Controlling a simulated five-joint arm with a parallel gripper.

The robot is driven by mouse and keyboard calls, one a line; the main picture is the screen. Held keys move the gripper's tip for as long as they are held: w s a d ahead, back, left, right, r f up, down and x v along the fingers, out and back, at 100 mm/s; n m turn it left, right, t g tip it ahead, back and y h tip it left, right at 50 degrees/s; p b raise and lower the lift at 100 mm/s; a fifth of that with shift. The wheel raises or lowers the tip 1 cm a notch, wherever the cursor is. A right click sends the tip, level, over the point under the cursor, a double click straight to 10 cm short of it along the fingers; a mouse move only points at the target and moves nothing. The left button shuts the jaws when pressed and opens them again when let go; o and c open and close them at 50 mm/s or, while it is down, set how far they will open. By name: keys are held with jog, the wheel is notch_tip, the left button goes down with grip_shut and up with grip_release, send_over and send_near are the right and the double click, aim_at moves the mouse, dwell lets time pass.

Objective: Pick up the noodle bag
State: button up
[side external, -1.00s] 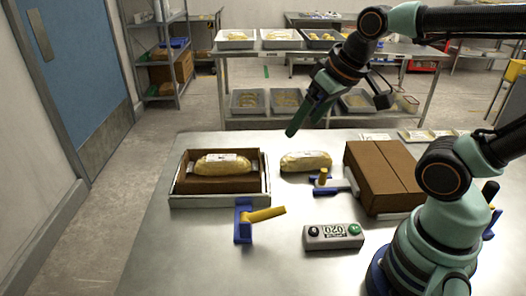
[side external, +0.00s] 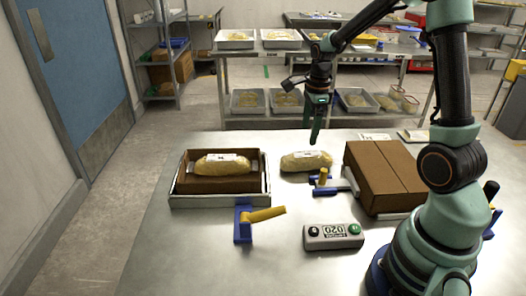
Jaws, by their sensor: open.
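A pale yellow noodle bag (side external: 306,163) lies on its side on the steel table, near the middle. A second, similar bag with a white label (side external: 222,164) sits in a brown open carton (side external: 215,184) inside a grey tray (side external: 220,201) at the left. My gripper (side external: 314,138) points straight down just above and behind the loose bag, apart from it. Its jaws are open and empty, seen nearly edge-on, so the gap between the fingers hardly shows.
A blue bracket with a yellow lever (side external: 264,214) stands in front of the tray. Another blue and yellow clamp (side external: 322,183) sits close in front of the loose bag. A brown closed box (side external: 382,175) is to the right. A grey button box (side external: 333,237) is at the front.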

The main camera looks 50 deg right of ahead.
aim_at(307, 154)
jog(key=f, duration=0.6)
jog(key=shift+w+d+f, duration=0.25)
jog(key=shift+w+f, duration=0.05)
jog(key=shift+f, duration=0.1)
jog(key=shift+w+d+f, duration=0.1)
jog(key=shift+d+f, duration=0.1)
jog(key=shift+f, duration=0.7)
jog(key=shift+d+f, duration=0.15)
jog(key=shift+f, duration=0.7)
jog(key=shift+w+d+f, duration=0.1)
jog(key=shift+d+f, duration=0.1)
jog(key=shift+f, duration=0.7)
grip_shut()
jog(key=shift+r, duration=0.1)
